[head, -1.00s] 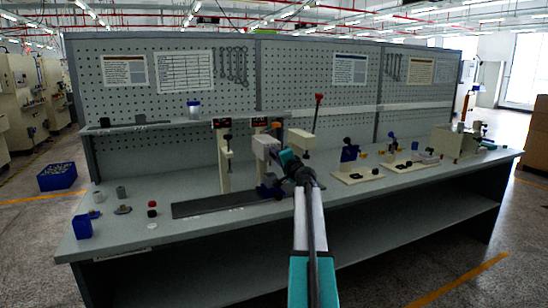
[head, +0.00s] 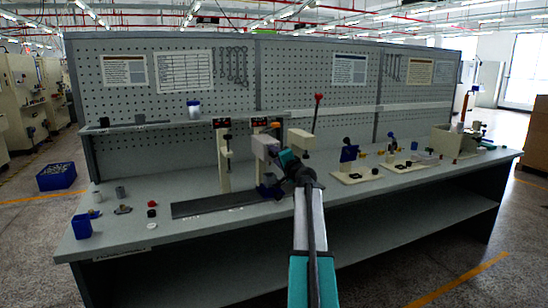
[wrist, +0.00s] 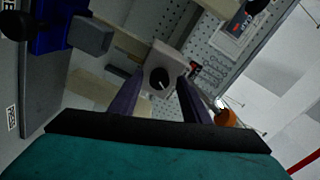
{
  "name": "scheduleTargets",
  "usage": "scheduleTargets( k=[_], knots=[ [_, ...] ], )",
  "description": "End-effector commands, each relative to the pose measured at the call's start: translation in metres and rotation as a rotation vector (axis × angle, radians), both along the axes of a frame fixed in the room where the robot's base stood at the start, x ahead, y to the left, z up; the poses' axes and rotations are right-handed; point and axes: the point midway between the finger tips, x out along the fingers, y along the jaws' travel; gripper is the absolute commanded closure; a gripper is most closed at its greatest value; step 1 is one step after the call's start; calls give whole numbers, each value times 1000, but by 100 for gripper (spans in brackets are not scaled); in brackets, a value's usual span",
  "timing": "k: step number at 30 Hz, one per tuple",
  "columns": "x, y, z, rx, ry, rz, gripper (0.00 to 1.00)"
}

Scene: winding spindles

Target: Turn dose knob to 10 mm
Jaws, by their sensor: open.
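The dose knob appears to be the round black knob (wrist: 160,78) with a white pointer line, on the face of a pale grey housing (wrist: 164,60) in the wrist view. Any scale marks around it are too small to read. My gripper (wrist: 160,84) is open, with one dark finger on each side of the knob. I cannot tell whether the fingers touch it. In the head view the grey housing (head: 265,147) stands at the middle of the bench, and my gripper is beside it. The knob itself is not clear there.
An orange knob (wrist: 228,118) is close to the right finger in the wrist view. A blue part (wrist: 60,28) is at upper left. On the bench, a red-tipped lever (head: 317,112) rises behind my arm. A blue bin (head: 82,226) stands at the left front edge.

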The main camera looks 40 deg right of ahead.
Motion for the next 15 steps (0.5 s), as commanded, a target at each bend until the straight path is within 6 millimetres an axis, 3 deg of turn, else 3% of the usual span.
scheduleTargets(
  k=[15],
  knots=[
    [-46,20,0,0,-1,-1,57]
  ],
)
